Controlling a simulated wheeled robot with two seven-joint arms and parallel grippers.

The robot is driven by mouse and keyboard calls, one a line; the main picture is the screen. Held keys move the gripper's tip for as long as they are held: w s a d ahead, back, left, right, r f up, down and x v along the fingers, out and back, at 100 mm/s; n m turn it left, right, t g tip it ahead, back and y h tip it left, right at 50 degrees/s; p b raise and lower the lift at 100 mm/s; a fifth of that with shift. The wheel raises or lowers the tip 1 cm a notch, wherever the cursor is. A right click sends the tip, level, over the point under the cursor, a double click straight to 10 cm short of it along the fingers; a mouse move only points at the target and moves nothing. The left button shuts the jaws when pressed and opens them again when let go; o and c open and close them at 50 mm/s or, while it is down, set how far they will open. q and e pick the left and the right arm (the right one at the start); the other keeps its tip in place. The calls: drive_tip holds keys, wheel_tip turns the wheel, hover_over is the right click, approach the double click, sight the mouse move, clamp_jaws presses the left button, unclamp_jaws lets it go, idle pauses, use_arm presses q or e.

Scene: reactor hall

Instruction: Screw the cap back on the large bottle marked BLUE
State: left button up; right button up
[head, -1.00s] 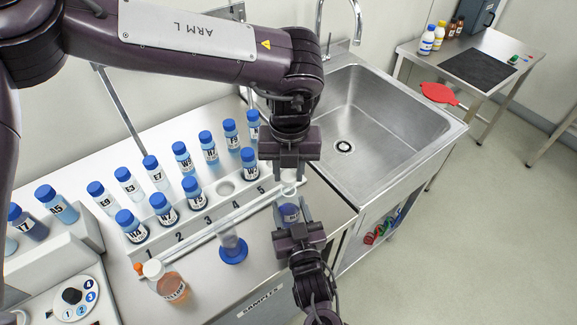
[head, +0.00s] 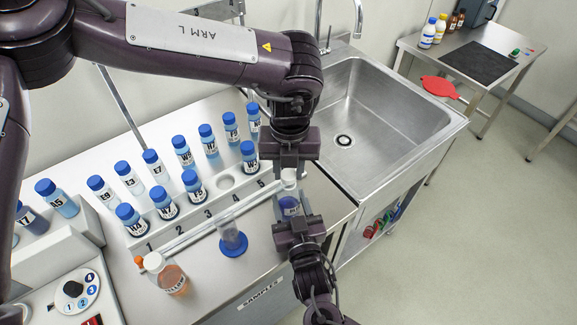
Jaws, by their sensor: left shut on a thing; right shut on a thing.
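The large bottle (head: 289,207) with a dark blue label and blue contents stands at the right end of the sample bench. My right gripper (head: 291,213) is shut on it from the near side; its fingers hide part of the bottle. My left gripper (head: 289,172) reaches down from above and is shut on a small white cap (head: 289,178). The cap is right over the bottle's mouth. I cannot tell whether cap and neck touch, or whether the threads have caught.
A rack with several blue-capped vials (head: 166,206) is to the left. A cylinder with a blue base (head: 232,242) and an orange bottle marked YELLOW (head: 172,281) stand in front. A sink (head: 355,120) is to the right. A side table (head: 486,62) stands farther back.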

use_arm(q)
drive_tip(key=shift+f, duration=0.6)
drive_tip(key=m, duration=1.9)
drive_tip(key=shift+m, duration=0.3)
drive_tip(key=m, duration=1.1)
drive_tip(key=shift+m, duration=0.3)
drive_tip(key=m, duration=0.4)
drive_tip(key=shift+m, duration=0.3)
